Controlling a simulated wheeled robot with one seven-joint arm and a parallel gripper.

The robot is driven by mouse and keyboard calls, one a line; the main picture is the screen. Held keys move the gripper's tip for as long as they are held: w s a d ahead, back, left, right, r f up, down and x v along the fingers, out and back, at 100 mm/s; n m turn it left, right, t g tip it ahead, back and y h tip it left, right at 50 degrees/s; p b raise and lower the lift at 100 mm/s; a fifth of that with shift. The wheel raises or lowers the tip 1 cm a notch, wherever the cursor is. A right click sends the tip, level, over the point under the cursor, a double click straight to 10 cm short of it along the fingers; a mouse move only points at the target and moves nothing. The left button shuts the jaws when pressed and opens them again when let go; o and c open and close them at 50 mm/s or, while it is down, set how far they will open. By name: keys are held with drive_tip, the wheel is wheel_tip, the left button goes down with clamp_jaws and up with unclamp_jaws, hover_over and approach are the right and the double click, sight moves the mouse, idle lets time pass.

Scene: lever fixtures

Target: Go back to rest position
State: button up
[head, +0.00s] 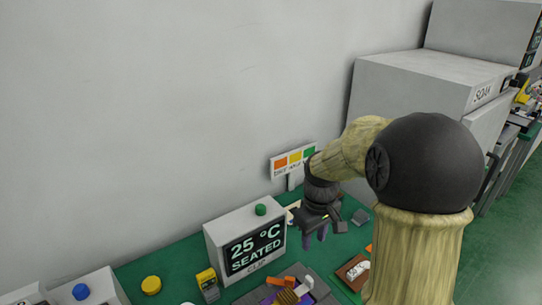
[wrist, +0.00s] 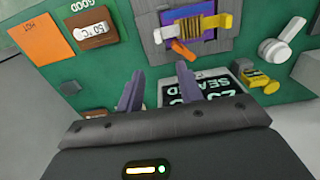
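My gripper (head: 315,236) hangs in the air above the green bench, just right of the grey display box (head: 245,243) reading "25 °C SEATED". In the wrist view my gripper (wrist: 160,70) shows two purple-grey fingers spread apart with nothing between them. The clip fixture (wrist: 155,45) lies beyond the fingers, apart from them. It has a grey base, a purple middle, a yellow striped bar (wrist: 197,26) and an orange lever (wrist: 184,50). In the head view the yellow bar (head: 291,295) shows low in the picture. My arm hides part of the bench at right.
A sign with coloured squares (head: 293,160) stands behind the gripper near the wall. A yellow device (head: 207,284) and a yellow button (head: 151,285) stand left. A large grey machine (head: 425,88) is at back right. Air above the bench at left is clear.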

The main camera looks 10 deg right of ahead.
drive_tip(key=s+a+m+t+p, duration=0.2)
drive_tip(key=s+m, duration=0.3)
drive_tip(key=s, duration=0.6)
drive_tip(key=shift+s+a+t+p, duration=0.3)
drive_tip(key=shift+a+p, duration=0.15)
drive_tip(key=shift+a, duration=0.2)
idle(1.4)
